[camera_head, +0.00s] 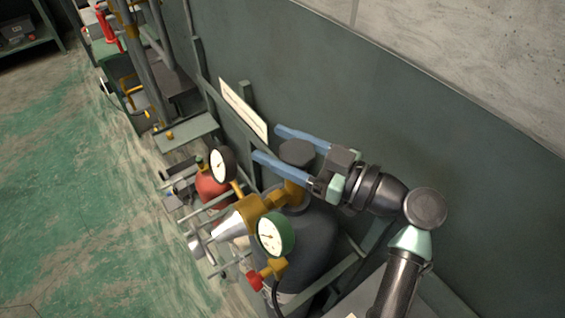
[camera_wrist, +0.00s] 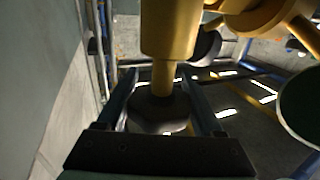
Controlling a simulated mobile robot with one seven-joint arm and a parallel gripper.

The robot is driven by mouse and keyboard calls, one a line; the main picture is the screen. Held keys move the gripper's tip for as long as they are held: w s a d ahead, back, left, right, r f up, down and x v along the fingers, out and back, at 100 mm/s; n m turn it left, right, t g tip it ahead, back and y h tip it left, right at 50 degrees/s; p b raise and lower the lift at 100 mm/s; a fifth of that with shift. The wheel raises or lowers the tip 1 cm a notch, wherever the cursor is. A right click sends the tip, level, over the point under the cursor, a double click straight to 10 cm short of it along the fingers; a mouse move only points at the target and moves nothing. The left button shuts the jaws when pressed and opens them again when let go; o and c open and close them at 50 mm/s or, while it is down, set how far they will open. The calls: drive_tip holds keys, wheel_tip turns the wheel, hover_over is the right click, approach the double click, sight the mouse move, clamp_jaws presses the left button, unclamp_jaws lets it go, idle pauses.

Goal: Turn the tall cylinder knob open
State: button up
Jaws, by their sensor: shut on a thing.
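The tall cylinder (camera_head: 305,240) is dark grey and stands upright by the grey-green wall. A brass valve (camera_head: 290,192) sits on its top, with a round dark grey knob (camera_head: 296,152) above it. My gripper (camera_head: 266,143) reaches in from the right, its two blue fingers on either side of the knob and shut on it. In the wrist view the knob (camera_wrist: 157,112) lies between the dark fingers, joined by a thin stem to the brass valve (camera_wrist: 170,30). The fingers hide part of the knob's sides.
A green-rimmed gauge (camera_head: 275,234) and a black-rimmed gauge (camera_head: 221,164) stand on brass fittings left of the cylinder. A red tank (camera_head: 210,188) is behind them. A sign (camera_head: 243,108) hangs by the wall (camera_head: 400,95). Open green floor (camera_head: 80,200) lies at the left.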

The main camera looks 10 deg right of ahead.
drive_tip(key=n+g+y+b, duration=0.1)
drive_tip(key=b, duration=0.1)
drive_tip(key=n+g+y+b, duration=0.1)
drive_tip(key=b, duration=0.1)
drive_tip(key=shift+s+a+f+g, duration=0.15)
drive_tip(key=shift+s+a+g, duration=0.05)
drive_tip(key=shift+g, duration=0.2)
drive_tip(key=shift+n, duration=0.3)
drive_tip(key=o, duration=1.4)
drive_tip(key=shift+s, duration=0.1)
drive_tip(key=shift+r, duration=0.25)
wheel_tip(320, 180, up, 10)
drive_tip(key=shift+f+b, duration=0.1)
drive_tip(key=shift+b, duration=0.8)
